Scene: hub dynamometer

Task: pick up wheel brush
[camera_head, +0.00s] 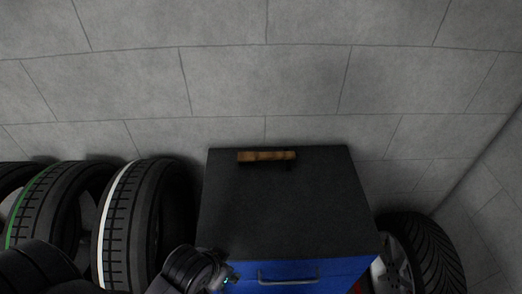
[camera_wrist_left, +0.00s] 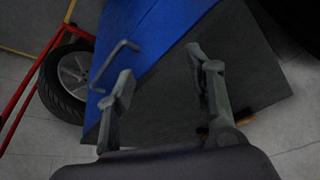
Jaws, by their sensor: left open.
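The wheel brush (camera_head: 267,156), with a brown wooden body, lies near the back edge of the dark cabinet top (camera_head: 280,205). Dark bristles seem to show below it. My left gripper (camera_head: 222,276) is near the cabinet's front left corner, well short of the brush. In the left wrist view the left gripper (camera_wrist_left: 162,72) has its two fingers apart with nothing between them. A small brown bit of the brush (camera_wrist_left: 246,118) shows there beside the right finger, which partly hides it. My right gripper is not in view.
The cabinet has a blue front (camera_head: 325,272) with a drawer handle (camera_head: 288,279). Upright tyres (camera_head: 140,220) stand left of it and a wheel (camera_head: 428,255) stands right. A block wall (camera_head: 300,80) rises behind. The rest of the cabinet top is clear.

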